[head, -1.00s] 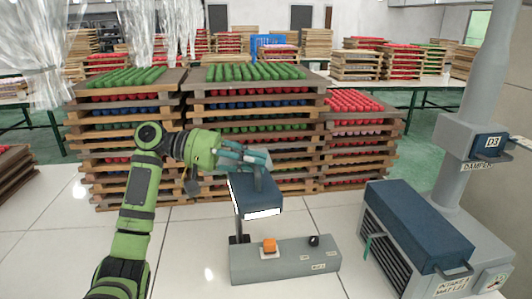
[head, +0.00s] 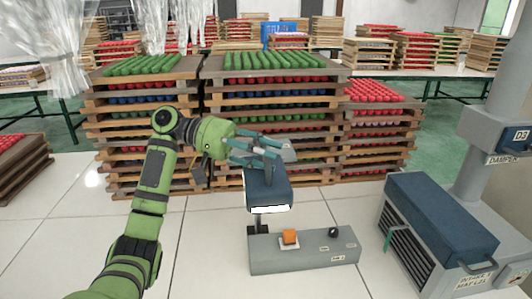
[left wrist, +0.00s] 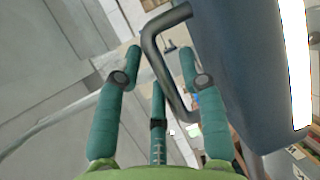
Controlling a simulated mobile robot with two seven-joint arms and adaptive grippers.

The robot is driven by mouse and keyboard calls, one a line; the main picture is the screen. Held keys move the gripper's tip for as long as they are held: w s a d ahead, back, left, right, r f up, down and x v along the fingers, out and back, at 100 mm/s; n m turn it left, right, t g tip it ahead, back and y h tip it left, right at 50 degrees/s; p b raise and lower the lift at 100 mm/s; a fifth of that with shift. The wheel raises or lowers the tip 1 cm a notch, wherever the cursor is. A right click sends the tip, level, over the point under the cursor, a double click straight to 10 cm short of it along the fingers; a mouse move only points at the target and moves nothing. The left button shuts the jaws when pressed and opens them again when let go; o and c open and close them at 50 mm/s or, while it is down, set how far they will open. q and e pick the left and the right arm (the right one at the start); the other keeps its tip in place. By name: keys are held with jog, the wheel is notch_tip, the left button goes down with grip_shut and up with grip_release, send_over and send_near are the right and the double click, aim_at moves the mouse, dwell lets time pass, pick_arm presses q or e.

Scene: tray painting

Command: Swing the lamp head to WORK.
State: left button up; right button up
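The lamp head (head: 268,188) is a dark blue box with a lit white strip on its near lower edge. It stands on a black post above a grey base box (head: 303,256), which bears an orange button (head: 289,237) and a black knob (head: 333,232). The small labels on the base are not legible. My left gripper (head: 266,150) is at the far side of the lamp head. In the left wrist view, its teal fingers (left wrist: 161,58) stand apart on both sides of a bent metal handle (left wrist: 155,60) on the blue head (left wrist: 240,70). My right gripper is out of view.
A blue and grey cabinet (head: 440,225) with a slatted front stands at the right, under a grey column labelled DAMPER. Stacked wooden trays (head: 280,125) of red, blue and green pieces stand behind the lamp. White tiled floor (head: 205,255) shows left of the base.

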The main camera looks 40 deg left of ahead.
pick_arm(q)
jog(key=shift+a, duration=0.15)
jog(key=v, duration=1.2)
